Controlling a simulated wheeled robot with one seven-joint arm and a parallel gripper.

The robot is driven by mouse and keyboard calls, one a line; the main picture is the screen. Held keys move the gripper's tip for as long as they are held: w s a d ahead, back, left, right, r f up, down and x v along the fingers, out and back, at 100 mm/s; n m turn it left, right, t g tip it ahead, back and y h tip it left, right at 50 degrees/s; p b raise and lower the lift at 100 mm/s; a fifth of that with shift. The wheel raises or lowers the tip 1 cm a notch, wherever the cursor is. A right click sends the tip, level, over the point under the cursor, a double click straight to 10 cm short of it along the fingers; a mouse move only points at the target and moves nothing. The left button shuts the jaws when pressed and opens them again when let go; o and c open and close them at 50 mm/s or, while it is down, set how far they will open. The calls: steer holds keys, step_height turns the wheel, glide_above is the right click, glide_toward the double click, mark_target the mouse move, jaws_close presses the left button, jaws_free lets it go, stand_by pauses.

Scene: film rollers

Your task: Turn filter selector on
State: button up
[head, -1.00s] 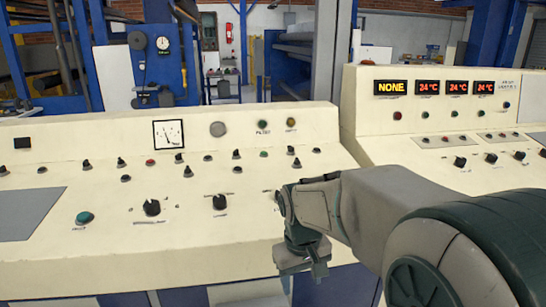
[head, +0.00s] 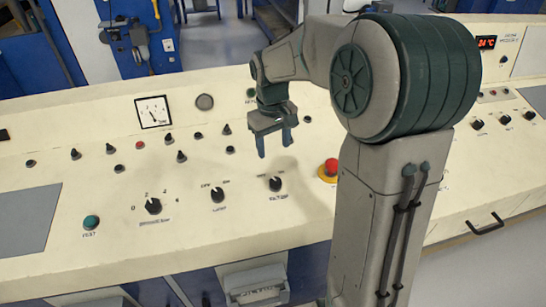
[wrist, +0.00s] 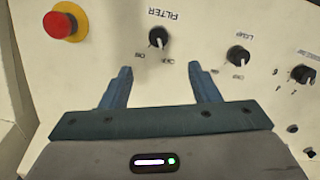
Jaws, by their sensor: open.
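The filter selector is a black rotary knob with a white mark (wrist: 158,39) near the top middle of the wrist view, beside an upside-down FILTER label. Small markings stand at either side below it; its exact setting is hard to read. In the head view it is the rightmost large knob (head: 276,184), left of the red button. My gripper (head: 275,146) is open and empty, fingers pointing down above the sloped panel, behind the knob as the head sees it. In the wrist view the knob lies beyond the gap between the fingertips (wrist: 158,70), not touched.
A red mushroom button (wrist: 66,24) on a yellow base sits beside the filter knob, also in the head view (head: 331,167). The lamp knob (wrist: 238,56) and a numbered knob (head: 153,206) are on the other side. Small toggles (head: 182,156) line the panel behind.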

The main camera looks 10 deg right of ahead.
mark_target(275, 180)
steer(key=f, duration=0.9)
steer(key=f+p, duration=0.1)
steer(key=f, duration=0.3)
steer(key=shift+w+d+f, duration=0.15)
steer(key=shift+d+f, duration=0.1)
steer(key=shift+d, duration=0.05)
steer(key=c, duration=1)
